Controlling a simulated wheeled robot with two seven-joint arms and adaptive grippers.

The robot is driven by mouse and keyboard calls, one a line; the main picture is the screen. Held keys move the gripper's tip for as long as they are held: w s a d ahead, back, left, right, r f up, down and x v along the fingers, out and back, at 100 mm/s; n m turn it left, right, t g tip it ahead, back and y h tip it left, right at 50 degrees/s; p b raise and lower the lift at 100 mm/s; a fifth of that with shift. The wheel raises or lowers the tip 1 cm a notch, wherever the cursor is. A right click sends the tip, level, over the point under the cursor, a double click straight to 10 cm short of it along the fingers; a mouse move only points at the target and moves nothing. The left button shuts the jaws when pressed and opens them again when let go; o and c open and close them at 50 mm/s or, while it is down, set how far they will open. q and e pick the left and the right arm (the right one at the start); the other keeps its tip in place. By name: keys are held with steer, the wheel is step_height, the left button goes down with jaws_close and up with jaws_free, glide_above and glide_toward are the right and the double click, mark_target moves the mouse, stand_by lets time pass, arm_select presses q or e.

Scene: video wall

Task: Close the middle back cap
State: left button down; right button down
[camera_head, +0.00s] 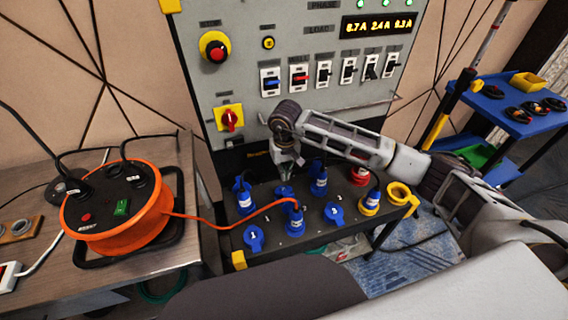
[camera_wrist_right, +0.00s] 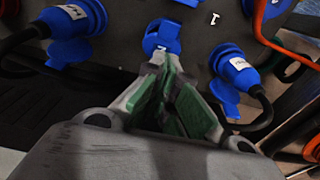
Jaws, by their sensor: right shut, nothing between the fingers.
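A dark socket box (camera_head: 270,222) carries blue sockets with caps. The middle back cap (camera_head: 284,191) is blue and sits between two blue plugs in the back row; it also shows in the wrist view (camera_wrist_right: 162,38). I cannot tell whether it is fully shut. My right gripper (camera_head: 290,160) points down just above and behind this cap. In the wrist view the right gripper (camera_wrist_right: 160,66) has its fingertips together, close to the cap's near edge; contact is unclear. My left gripper is not in view.
Blue plugs (camera_head: 243,192) (camera_head: 319,182) flank the cap on both sides. A blue plug with an orange cable (camera_head: 294,216) stands in front of it. An orange cable reel (camera_head: 125,225) is on the left table. The control panel (camera_head: 240,90) rises behind; a blue cart (camera_head: 510,115) stands right.

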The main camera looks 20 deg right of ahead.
mark_target(287, 193)
step_height(287, 193, down, 2)
steer(key=shift+s+f, duration=0.5)
steer(key=shift+f, duration=0.2)
steer(key=shift+s+f, duration=0.4)
steer(key=shift+f, duration=0.2)
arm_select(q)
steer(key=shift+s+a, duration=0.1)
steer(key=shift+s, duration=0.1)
arm_select(e)
steer(key=shift+f, duration=0.15)
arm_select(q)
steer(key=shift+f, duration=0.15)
arm_select(e)
steer(key=shift+f, duration=0.1)
steer(key=shift+s+f+t+b, duration=0.15)
steer(key=shift+s+t+b, duration=0.2)
steer(key=shift+b, duration=0.35)
steer(key=shift+s+f+t+b, duration=0.15)
steer(key=shift+t+b, duration=0.1)
steer(key=shift+b, duration=0.3)
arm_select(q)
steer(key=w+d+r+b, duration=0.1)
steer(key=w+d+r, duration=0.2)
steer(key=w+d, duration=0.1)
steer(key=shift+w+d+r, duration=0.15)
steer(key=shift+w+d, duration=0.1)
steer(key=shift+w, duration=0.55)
arm_select(e)
steer(key=shift+s+f, duration=0.25)
steer(key=shift+s, duration=0.15)
